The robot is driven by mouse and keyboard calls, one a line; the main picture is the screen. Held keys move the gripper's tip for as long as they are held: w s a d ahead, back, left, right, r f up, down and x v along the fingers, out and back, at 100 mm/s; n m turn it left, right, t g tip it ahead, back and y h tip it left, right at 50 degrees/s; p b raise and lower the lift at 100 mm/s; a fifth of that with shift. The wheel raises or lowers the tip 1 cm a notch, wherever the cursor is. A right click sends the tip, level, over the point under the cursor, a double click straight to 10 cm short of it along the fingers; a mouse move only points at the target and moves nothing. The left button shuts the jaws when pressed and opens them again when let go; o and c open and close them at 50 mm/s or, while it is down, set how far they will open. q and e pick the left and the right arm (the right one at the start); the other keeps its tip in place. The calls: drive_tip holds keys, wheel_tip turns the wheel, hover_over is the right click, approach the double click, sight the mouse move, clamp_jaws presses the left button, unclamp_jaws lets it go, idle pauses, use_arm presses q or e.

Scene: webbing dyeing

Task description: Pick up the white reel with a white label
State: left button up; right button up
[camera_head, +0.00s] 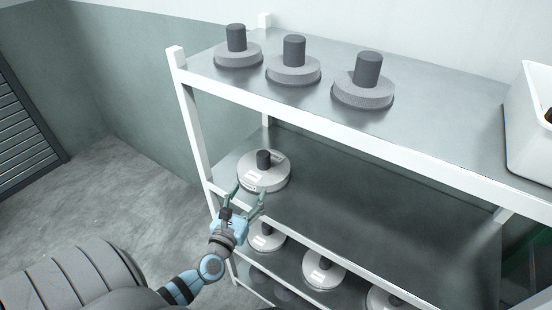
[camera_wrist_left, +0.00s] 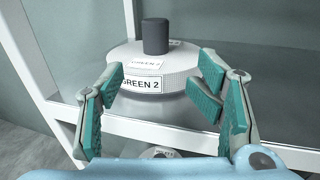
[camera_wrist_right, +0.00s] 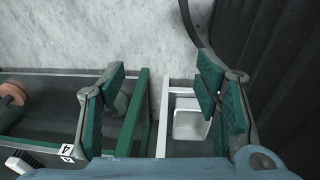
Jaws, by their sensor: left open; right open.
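A white reel (camera_head: 265,175) with a dark grey hub and white labels sits on the left end of the middle shelf. In the left wrist view the reel (camera_wrist_left: 180,71) stands straight ahead, and its front label reads "GREEN 2". My left gripper (camera_head: 250,192) is open at the reel's near edge, its fingers spread toward the reel's two sides. My right gripper (camera_wrist_right: 160,90) is open and empty, seen only in the right wrist view.
Grey reels (camera_head: 294,62) stand on the top shelf (camera_head: 430,105), with a white bin (camera_head: 530,125) at its right. More white reels (camera_head: 324,270) sit on the lower shelf. A white post (camera_head: 192,130) stands left of the middle reel. The middle shelf is clear to the right.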

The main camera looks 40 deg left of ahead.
use_arm(q)
approach(261, 164)
drive_tip(key=x, duration=0.2)
drive_tip(key=shift+w+d+f, duration=0.1)
drive_tip(key=shift+w+d, duration=0.05)
drive_tip(key=shift+w, duration=0.25)
drive_tip(key=x, duration=0.4)
drive_tip(key=shift+d+f, duration=0.1)
drive_tip(key=shift+f, duration=0.1)
drive_tip(key=shift+w, duration=0.35)
drive_tip(key=w+a+b, duration=0.1)
drive_tip(key=w, duration=0.1)
drive_tip(key=w+a, duration=0.1)
drive_tip(key=shift+w+a+r+b, duration=0.1)
drive_tip(key=shift+w+r+b, duration=0.1)
drive_tip(key=shift+w+b, duration=0.15)
drive_tip(key=shift+w+a, duration=0.1)
drive_tip(key=shift+w, duration=0.15)
drive_tip(key=shift+r, duration=0.1)
clamp_jaws()
use_arm(e)
drive_tip(key=shift+s+a+f, duration=0.15)
drive_tip(key=shift+s+f, duration=0.4)
drive_tip(key=shift+f, duration=0.25)
